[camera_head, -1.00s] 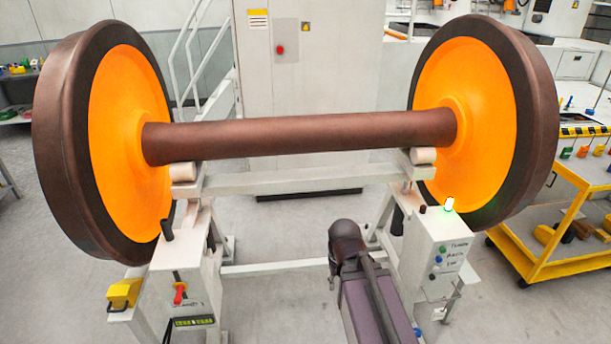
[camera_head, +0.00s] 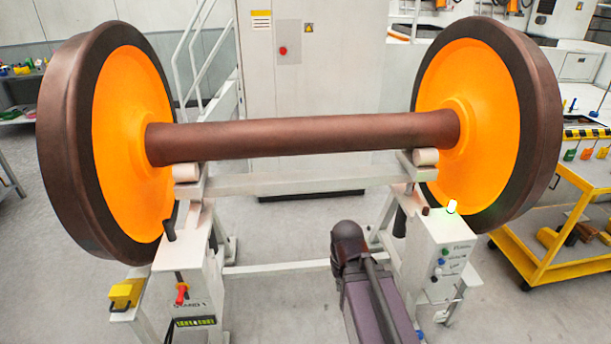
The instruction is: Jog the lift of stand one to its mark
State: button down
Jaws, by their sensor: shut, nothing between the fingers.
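A wheelset with orange wheel faces and a brown axle (camera_head: 300,138) rests on the cream rollers of a pale grey stand (camera_head: 290,183). The stand's left post has a label that seems to read "STAND 1", a red-handled lever (camera_head: 181,293) and a dark strip with yellow-green marks (camera_head: 195,321), too small to read. A black handle (camera_head: 169,230) juts from the post's top. On the right post is a control box (camera_head: 447,250) with a lit green lamp (camera_head: 451,206) and several small buttons. My arm shows at bottom centre in front of the stand; my gripper is not seen.
A yellow pedal-like box (camera_head: 127,293) is at the left post. A yellow trolley (camera_head: 560,255) with parts stands at right. A grey cabinet (camera_head: 300,100) with a red button and white stair rails are behind.

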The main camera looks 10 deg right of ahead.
aim_at(434, 279)
jog(key=shift+f, duration=0.1)
dwell(0.7)
jog(key=w+d+f+m+t+y+b, duration=0.25)
jog(key=w+d+f+b, duration=0.25)
jog(key=d+f+b, duration=0.55)
jog(key=w+d+f+m+t+y+b, duration=0.1)
jog(key=w+d+f+m+b, duration=0.3)
jog(key=d+f+b, duration=0.6)
jog(key=d+f+m+t+b, duration=0.1)
jog(key=d+f+b, duration=0.3)
jog(key=d, duration=0.5)
jog(key=d+f+m+t+b, duration=0.2)
jog(key=d+f+b, duration=0.2)
jog(key=d+b, duration=0.5)
jog(key=s+d+f+m+t+b, duration=0.1)
jog(key=d+f+b, duration=0.3)
jog(key=d, duration=0.5)
jog(key=shift+f+t+b, duration=0.4)
jog(key=shift+t+b, duration=0.35)
jog(key=shift+b, duration=0.5)
jog(key=shift+m, duration=0.25)
jog(key=w, duration=0.8)
jog(key=shift+w, duration=0.35)
